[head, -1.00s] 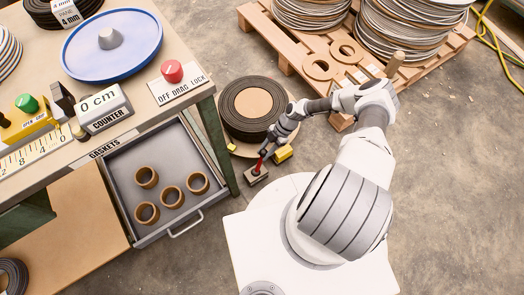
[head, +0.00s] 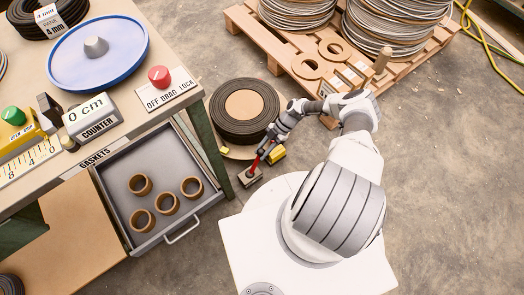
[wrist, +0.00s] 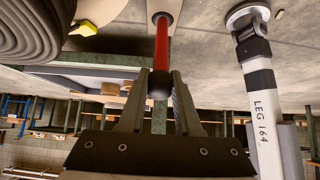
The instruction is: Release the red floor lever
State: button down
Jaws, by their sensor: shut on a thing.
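The red floor lever (head: 256,162) rises from a small box-like base (head: 250,176) on the floor, beside the table leg. It leans up and to the right. In the wrist view its red shaft (wrist: 161,45) ends in a black knob (wrist: 159,84) between my two fingers. My gripper (head: 266,152) is shut on the lever at its knob end; it also shows in the wrist view (wrist: 162,80). My fingers partly hide the lever's top in the head view.
A coiled dark roll (head: 243,112) lies on the floor just behind the lever. The table with an open gasket drawer (head: 118,190) stands left. A loaded pallet (head: 258,38) lies behind.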

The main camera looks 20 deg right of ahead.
jog(key=c, duration=0.6)
grip_release()
jog(key=shift+d, duration=0.15)
jog(key=p+v, duration=0.2)
jog(key=v, duration=1.5)
jog(key=shift+r, duration=0.15)
jog(key=shift+w+d, duration=0.1)
jog(key=shift+w, duration=0.05)
